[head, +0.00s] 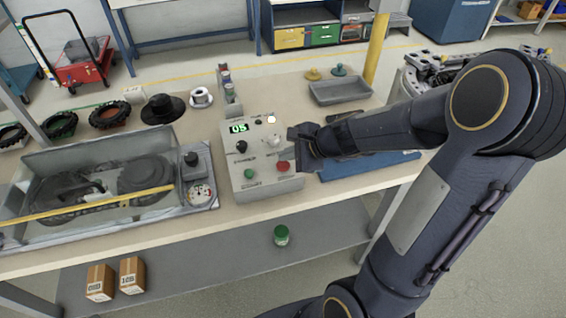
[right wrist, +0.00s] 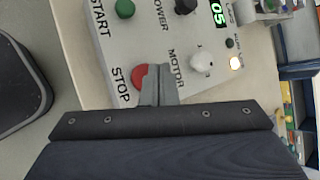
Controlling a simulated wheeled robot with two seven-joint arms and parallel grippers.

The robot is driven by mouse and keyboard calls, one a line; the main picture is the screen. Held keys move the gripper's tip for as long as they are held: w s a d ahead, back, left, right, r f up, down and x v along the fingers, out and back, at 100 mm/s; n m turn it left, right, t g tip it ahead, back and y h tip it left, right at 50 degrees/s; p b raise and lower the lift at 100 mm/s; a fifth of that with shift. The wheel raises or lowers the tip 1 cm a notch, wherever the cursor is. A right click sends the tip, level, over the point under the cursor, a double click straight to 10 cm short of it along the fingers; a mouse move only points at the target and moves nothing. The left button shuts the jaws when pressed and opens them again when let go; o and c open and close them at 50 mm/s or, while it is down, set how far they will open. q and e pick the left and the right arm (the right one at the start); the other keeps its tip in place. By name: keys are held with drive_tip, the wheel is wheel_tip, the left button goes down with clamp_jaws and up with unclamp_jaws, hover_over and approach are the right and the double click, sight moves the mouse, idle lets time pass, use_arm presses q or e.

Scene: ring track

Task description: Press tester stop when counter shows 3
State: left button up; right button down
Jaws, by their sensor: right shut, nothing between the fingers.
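The tester control box (head: 262,184) stands on the bench, a light grey panel with knobs and buttons. Its green counter (head: 238,128) reads 05; it also reads 05 in the right wrist view (right wrist: 219,13). The red STOP button (head: 283,166) is at the lower right of the panel, the green START button (head: 249,173) at its lower left. My right gripper (head: 290,145) is shut and empty, close to the STOP button. In the right wrist view its fingertips (right wrist: 157,80) overlap the right side of the red STOP button (right wrist: 138,76); whether they touch it I cannot tell. My left gripper is not in view.
A clear-walled tester case (head: 90,190) with a gauge (head: 200,193) stands left of the box. A grey tray (head: 340,91) and a blue mat (head: 365,164) lie to the right. A black hat-shaped part (head: 163,108) and black rings stand behind the case.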

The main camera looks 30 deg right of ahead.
sight(287, 166)
drive_tip(key=shift+r+p, duration=2.25)
drive_tip(key=shift+r, duration=0.3)
drive_tip(key=shift+f, duration=0.1)
drive_tip(key=s+a+r+n+g+y, duration=0.1)
drive_tip(key=s+a+r+n, duration=0.3)
drive_tip(key=s+n, duration=0.3)
drive_tip(key=s+a+r+n+g+y, duration=0.1)
drive_tip(key=s+a+r+n, duration=0.3)
drive_tip(key=s+a+n, duration=0.15)
drive_tip(key=s+d+f+n+h, duration=0.1)
drive_tip(key=s+f+n+h, duration=0.1)
drive_tip(key=s+n, duration=0.5)
drive_tip(key=shift+s+d+g+h, duration=0.25)
drive_tip(key=shift+s+g+h, duration=0.05)
drive_tip(key=shift+s, duration=0.5)
drive_tip(key=c, duration=2.1)
unclamp_jaws()
drive_tip(key=shift+r, duration=0.1)
drive_tip(key=shift+c, duration=0.2)
